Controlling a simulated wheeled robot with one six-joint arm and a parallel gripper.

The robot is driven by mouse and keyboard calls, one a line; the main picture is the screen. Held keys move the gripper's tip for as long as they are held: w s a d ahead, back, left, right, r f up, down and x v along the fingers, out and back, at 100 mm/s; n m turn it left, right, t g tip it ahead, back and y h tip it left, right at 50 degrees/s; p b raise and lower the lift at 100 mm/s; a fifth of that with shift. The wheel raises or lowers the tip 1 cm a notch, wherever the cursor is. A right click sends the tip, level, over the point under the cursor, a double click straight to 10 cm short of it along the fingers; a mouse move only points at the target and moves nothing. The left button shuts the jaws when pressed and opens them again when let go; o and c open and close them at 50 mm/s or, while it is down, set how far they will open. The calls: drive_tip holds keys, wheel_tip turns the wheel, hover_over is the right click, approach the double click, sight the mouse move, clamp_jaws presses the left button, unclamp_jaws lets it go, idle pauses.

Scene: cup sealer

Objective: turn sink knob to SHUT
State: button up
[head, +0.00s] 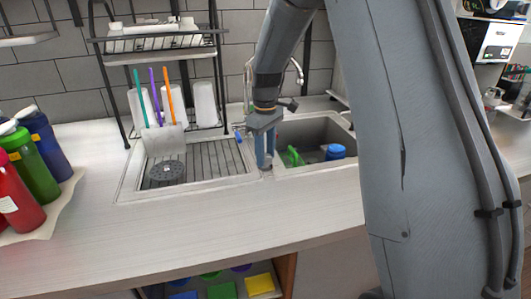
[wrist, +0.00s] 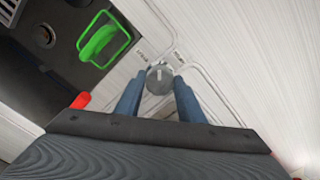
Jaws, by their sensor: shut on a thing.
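The sink knob (wrist: 159,77) is a round grey dial with a raised pale ridge, set in the white counter strip beside the basin. Small lettering lies on each side of it, too small to read. My gripper (wrist: 158,88) points down at the knob, with its two blue fingers on either side, shut on it. In the head view my gripper (head: 265,160) is at the strip between the drainboard and the basin, and its fingers mostly hide the knob.
The sink basin (head: 315,130) holds a green item (head: 294,156) and a blue item (head: 335,152). A drainboard (head: 200,158) and a rack (head: 160,50) with cups stand to the left. Several bottles (head: 35,160) stand at the far left. The front counter (head: 200,235) is clear.

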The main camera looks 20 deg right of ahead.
drive_tip(key=n, duration=0.4)
drive_tip(key=shift+n, duration=0.3)
drive_tip(key=shift+w+n+p, duration=0.1)
drive_tip(key=shift+n+p, duration=0.25)
drive_tip(key=shift+n, duration=1.25)
drive_tip(key=shift+r, duration=0.1)
drive_tip(key=o, duration=1)
drive_tip(key=shift+o, duration=0.2)
wheel_tip(320, 180, up, 7)
drive_tip(key=shift+r+b, duration=0.1)
drive_tip(key=shift+b, duration=1.05)
drive_tip(key=shift+r, duration=0.25)
